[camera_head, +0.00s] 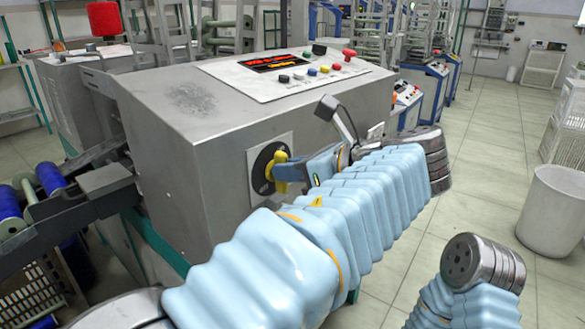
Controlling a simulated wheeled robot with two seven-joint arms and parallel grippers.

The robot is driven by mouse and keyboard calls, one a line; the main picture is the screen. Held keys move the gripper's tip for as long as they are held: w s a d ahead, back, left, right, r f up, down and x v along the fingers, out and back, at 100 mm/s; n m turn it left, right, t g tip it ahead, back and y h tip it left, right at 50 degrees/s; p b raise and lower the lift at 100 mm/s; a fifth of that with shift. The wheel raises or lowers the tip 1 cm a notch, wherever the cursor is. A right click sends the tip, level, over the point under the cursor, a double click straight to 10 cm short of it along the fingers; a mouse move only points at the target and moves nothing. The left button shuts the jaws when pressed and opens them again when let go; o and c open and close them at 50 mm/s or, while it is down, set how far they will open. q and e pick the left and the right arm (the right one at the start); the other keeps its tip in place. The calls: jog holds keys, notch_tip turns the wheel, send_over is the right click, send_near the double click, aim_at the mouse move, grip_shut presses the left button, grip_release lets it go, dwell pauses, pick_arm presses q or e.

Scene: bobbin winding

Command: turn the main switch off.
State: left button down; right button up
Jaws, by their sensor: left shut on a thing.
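The main switch is a yellow rotary handle (279,172) on a black round plate (264,168), set on a pale panel on the grey machine's side. My left gripper (287,172) is at the yellow handle, shut on it. Its sleeved blue arm comes in from the bottom left and partly covers the area right of the switch. The handle's exact angle is hard to read behind the gripper. My right arm's blue sleeve and metal end show at the lower right; its gripper fingers are not visible.
The grey machine (190,150) carries a control panel (290,75) with coloured buttons and a lit red display. Blue bobbins (50,178) lie at the left. A white bin (552,210) stands on the right. The tiled floor (480,150) between machine and bin is clear.

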dwell(0.3)
pick_arm(q)
jog(key=shift+s+a+f+n+t+h+b, duration=0.15)
jog(key=shift+n+t+h+b, duration=0.3)
jog(key=shift+n+b, duration=0.35)
jog(key=shift+s+a+f+n+t+h+b, duration=0.2)
jog(key=shift+n+t+b, duration=0.9)
jog(key=shift+n+b, duration=1.4)
jog(key=shift+s+a+f+n+t+h+b, duration=0.25)
jog(key=shift+n+t+b, duration=1.05)
jog(key=shift+b, duration=2.2)
jog(key=shift+s+d+f+n+t+h+b, duration=0.1)
jog(key=shift+f+n+t+h+b, duration=0.5)
jog(key=shift+n+b, duration=2)
jog(key=shift+r+m+y+b, duration=0.25)
jog(key=shift+m+y+b, duration=0.15)
jog(key=shift+y, duration=0.1)
jog(key=shift+t, duration=0.25)
jog(key=c, duration=1.1)
grip_release()
